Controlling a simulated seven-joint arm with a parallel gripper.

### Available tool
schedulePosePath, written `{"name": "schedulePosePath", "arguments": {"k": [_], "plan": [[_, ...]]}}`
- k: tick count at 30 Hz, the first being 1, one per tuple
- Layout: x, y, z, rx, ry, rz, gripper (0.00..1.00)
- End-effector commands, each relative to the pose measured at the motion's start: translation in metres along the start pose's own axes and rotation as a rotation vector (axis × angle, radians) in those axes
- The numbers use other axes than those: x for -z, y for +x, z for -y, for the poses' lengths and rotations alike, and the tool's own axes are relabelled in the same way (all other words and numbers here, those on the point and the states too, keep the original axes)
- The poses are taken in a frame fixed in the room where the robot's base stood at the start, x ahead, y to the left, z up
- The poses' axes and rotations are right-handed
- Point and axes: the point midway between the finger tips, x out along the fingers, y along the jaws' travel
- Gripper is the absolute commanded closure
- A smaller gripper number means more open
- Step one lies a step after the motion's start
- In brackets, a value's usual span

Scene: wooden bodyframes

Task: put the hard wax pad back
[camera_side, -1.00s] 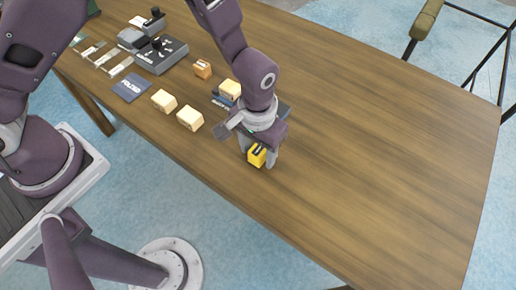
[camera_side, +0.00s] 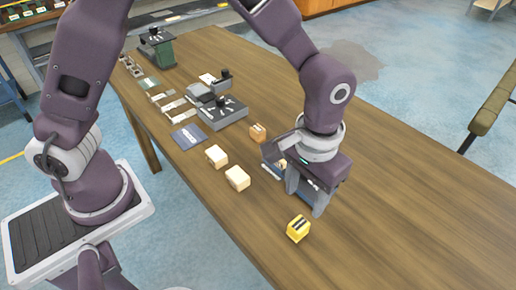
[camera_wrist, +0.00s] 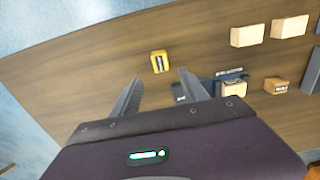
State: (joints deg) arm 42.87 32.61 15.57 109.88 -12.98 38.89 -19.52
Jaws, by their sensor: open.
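A small yellow block (camera_side: 298,229) with a dark marking on top stands alone on the wooden table, and it also shows in the wrist view (camera_wrist: 159,62). Its marking is too small to read, so I cannot tell whether it is the hard wax pad. My gripper (camera_side: 306,196) is open and empty, behind the yellow block and apart from it. In the wrist view, the fingertips (camera_wrist: 160,77) point towards the yellow block with bare table between. A dark labelled holder (camera_wrist: 192,92) with a cream block (camera_wrist: 234,89) beside it is partly hidden by my gripper.
Two cream blocks (camera_side: 216,155) (camera_side: 237,178) and an orange-brown block (camera_side: 258,133) stand to the left. A flat blue pad (camera_side: 187,137) and a grey box with a knob (camera_side: 222,112) lie farther back. The table (camera_side: 400,180) is clear on the right.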

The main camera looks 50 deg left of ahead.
Motion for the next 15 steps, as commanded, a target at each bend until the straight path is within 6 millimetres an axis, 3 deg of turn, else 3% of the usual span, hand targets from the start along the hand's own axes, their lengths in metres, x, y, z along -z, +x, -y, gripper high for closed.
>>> {"name": "schedulePosePath", "arguments": {"k": [4, 8, 12, 15], "plan": [[0.001, -0.011, 0.005, -0.016, -0.005, -0.008, 0.48], [-0.005, -0.073, 0.043, -0.092, -0.020, -0.065, 0.48], [-0.044, -0.147, 0.109, -0.151, -0.018, -0.197, 0.48], [-0.086, -0.176, 0.149, -0.132, -0.007, -0.313, 0.48]]}}
